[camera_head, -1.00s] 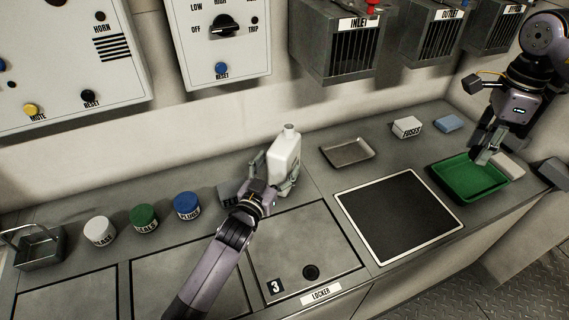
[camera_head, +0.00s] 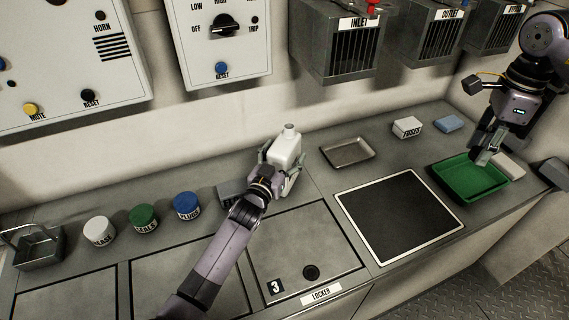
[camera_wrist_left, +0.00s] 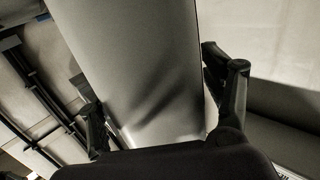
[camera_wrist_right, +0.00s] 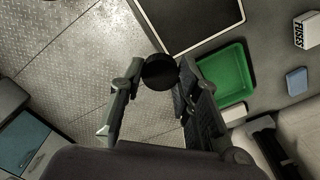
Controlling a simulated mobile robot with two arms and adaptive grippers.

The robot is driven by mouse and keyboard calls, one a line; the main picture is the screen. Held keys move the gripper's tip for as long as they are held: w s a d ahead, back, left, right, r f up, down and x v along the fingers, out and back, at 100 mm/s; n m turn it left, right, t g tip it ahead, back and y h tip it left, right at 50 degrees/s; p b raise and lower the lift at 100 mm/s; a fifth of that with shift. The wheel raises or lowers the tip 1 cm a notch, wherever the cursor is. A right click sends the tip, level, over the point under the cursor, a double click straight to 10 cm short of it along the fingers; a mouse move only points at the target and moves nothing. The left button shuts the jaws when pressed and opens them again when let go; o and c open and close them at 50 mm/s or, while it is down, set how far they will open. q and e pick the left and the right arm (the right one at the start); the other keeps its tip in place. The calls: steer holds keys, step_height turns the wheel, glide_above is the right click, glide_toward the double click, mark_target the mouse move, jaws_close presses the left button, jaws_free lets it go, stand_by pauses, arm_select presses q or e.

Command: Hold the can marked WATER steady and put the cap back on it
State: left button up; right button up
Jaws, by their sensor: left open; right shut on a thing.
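A white can (camera_head: 287,143) with a short neck stands upright on the counter, its open top facing up; no WATER marking shows on the visible sides. My left gripper (camera_head: 279,172) is open at the can, a finger on either side. In the left wrist view the can (camera_wrist_left: 145,60) fills the space between the spread fingers. My right gripper (camera_head: 486,152) is over the green tray area at the right. In the right wrist view it is shut on a round black cap (camera_wrist_right: 159,72) at the fingertips.
A green tray (camera_head: 441,172) lies below my right gripper. A metal dish (camera_head: 347,162), a FUSES box (camera_head: 407,127) and a blue block (camera_head: 449,123) stand nearby. A dark mat (camera_head: 398,217) is bare. White, green and blue lidded jars (camera_head: 186,205) stand to the left.

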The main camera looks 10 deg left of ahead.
arm_select(q)
steer(key=shift+c, duration=0.5)
steer(key=c, duration=1.2)
steer(key=shift+r, duration=0.1)
